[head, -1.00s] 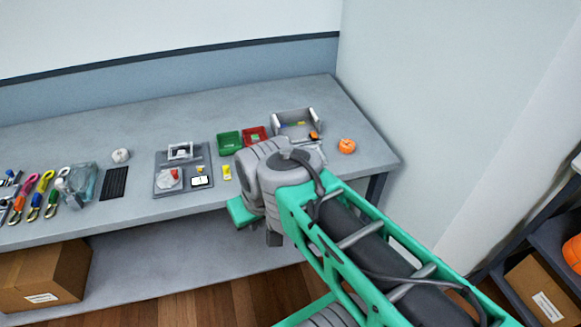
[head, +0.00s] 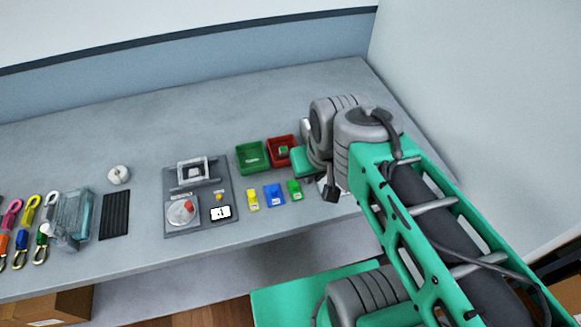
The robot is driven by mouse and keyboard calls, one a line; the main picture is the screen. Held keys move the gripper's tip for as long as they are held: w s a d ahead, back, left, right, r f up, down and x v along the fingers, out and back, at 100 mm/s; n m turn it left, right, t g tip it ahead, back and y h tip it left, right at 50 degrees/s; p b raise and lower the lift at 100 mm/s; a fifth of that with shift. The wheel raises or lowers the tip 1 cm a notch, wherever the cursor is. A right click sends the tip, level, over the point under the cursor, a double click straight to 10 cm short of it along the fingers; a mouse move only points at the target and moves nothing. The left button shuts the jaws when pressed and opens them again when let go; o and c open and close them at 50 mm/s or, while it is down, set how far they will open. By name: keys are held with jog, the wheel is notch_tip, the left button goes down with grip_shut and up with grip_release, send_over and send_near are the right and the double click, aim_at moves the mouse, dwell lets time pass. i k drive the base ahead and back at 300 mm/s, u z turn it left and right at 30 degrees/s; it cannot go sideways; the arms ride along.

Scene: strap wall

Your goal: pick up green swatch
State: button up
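The green swatch (head: 294,189) lies on the grey workbench near its front edge, at the right end of a short row. The blue swatch (head: 274,195) and the yellow swatch (head: 252,199) lie to its left. My gripper (head: 332,191) is partly in view just right of the green swatch, beneath my wrist. They look apart in the picture, and its height above the bench is unclear. Its fingers are mostly hidden, so I cannot see whether it is open or shut.
A green bin (head: 251,158) and a red bin (head: 281,151) with a small green thing inside stand behind the swatches. A grey device with a dial (head: 182,212) is to the left. Clips, a clear container (head: 72,218) and a black pad (head: 115,214) lie farther left.

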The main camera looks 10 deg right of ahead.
aim_at(295, 191)
jog(key=u, duration=0.05)
jog(key=i, duration=0.15)
jog(key=u, duration=0.05)
jog(key=k, duration=1)
jog(key=u, duration=1.7)
jog(key=i, duration=1.4)
jog(key=z, duration=1.8)
